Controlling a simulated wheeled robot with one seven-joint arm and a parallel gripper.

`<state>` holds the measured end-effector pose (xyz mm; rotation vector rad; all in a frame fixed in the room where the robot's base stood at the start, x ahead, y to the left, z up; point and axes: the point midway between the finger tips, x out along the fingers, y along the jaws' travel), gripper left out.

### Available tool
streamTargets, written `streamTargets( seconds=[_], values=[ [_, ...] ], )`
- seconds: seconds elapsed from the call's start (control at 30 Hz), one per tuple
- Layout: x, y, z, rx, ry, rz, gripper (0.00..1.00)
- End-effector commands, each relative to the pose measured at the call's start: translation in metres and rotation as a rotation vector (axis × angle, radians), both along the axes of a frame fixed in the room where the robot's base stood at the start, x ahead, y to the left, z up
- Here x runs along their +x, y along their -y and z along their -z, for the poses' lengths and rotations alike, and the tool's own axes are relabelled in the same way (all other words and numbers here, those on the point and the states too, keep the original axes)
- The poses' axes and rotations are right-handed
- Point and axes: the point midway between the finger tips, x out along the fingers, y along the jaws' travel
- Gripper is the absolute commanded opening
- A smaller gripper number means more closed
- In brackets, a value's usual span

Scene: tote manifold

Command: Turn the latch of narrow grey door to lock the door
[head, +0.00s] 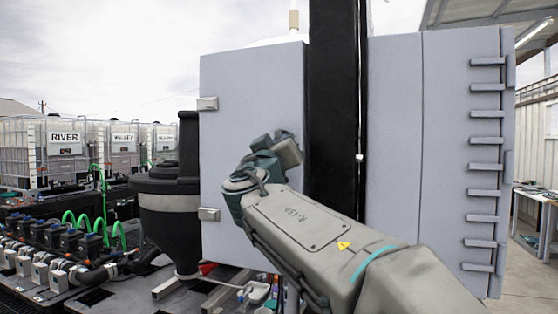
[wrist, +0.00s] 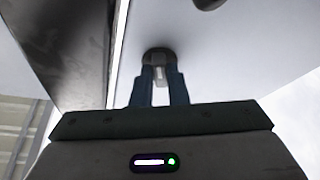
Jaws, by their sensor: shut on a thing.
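The narrow grey door (head: 250,90) stands upright left of a thick black post in the head view, with hinges on its left edge. It looks flush with the cabinet, though my arm covers part of its right side. In the wrist view, the door's pale face (wrist: 225,65) fills the upper right. The latch (wrist: 158,55) has a dark round base and a short grey lever. My gripper (wrist: 159,78) is shut on the latch, one blue finger on each side of the lever. The latch and fingertips are hidden in the head view behind my wrist.
The black post (head: 333,100) runs close beside the door's right edge; it also shows in the wrist view (wrist: 65,45). A wider grey panel (head: 440,130) with several hinges is at right. A black hopper (head: 167,200) stands left of the door.

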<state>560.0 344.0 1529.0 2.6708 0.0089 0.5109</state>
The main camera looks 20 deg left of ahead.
Motion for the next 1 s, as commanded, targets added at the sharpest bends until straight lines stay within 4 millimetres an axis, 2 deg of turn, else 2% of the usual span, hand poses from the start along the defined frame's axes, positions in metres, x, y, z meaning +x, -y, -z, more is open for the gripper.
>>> streamTargets(
  seconds=[1.0],
  values=[
    [0.000, 0.007, -0.015, -0.933, -0.074, 0.000, 0.00]
  ],
)
